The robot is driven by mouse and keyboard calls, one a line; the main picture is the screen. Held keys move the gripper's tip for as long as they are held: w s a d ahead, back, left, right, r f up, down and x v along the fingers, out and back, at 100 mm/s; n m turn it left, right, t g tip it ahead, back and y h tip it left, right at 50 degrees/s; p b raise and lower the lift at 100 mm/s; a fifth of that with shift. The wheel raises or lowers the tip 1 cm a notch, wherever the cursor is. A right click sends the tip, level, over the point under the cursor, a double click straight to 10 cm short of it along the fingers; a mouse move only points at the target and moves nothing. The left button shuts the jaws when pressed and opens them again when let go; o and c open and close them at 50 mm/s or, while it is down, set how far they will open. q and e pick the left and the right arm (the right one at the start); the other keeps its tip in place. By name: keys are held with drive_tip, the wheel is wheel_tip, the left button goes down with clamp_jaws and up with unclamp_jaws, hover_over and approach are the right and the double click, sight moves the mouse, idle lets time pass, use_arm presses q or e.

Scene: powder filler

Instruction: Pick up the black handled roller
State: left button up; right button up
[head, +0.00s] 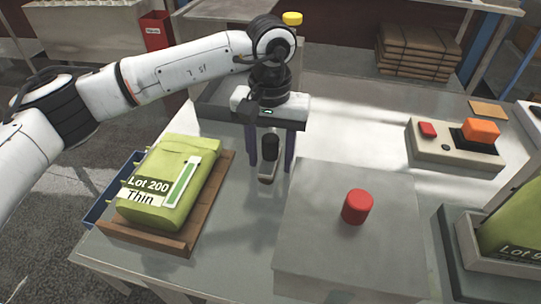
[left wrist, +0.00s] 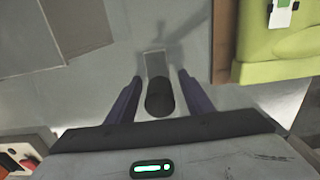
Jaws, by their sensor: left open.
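The black handled roller (head: 271,147) stands on the grey table, its black handle up and its paler lower part toward the front. In the left wrist view the roller's black handle (left wrist: 159,97) lies between my fingers, with a gap on both sides. My left gripper (head: 268,165) points down over the roller, its two dark purple fingers open on either side of it. The open fingers also show in the left wrist view (left wrist: 159,82). My right gripper is in neither view.
A green "Lot 200 Thin" bag (head: 163,180) lies on a wooden tray (head: 187,242) to the left. A grey box (head: 310,250) with a red knob (head: 357,206) stands close at the front right. A button panel (head: 450,152) and another green bag (head: 518,225) are farther right.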

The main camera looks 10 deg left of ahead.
use_arm(q)
clamp_jaws()
wheel_tip(320, 180, up, 10)
drive_tip(key=shift+r+b, duration=0.1)
drive_tip(key=shift+b, duration=0.4)
drive_tip(key=c, duration=0.6)
unclamp_jaws()
drive_tip(key=shift+c, duration=0.2)
drive_tip(key=c, duration=0.4)
drive_tip(key=shift+s, duration=0.1)
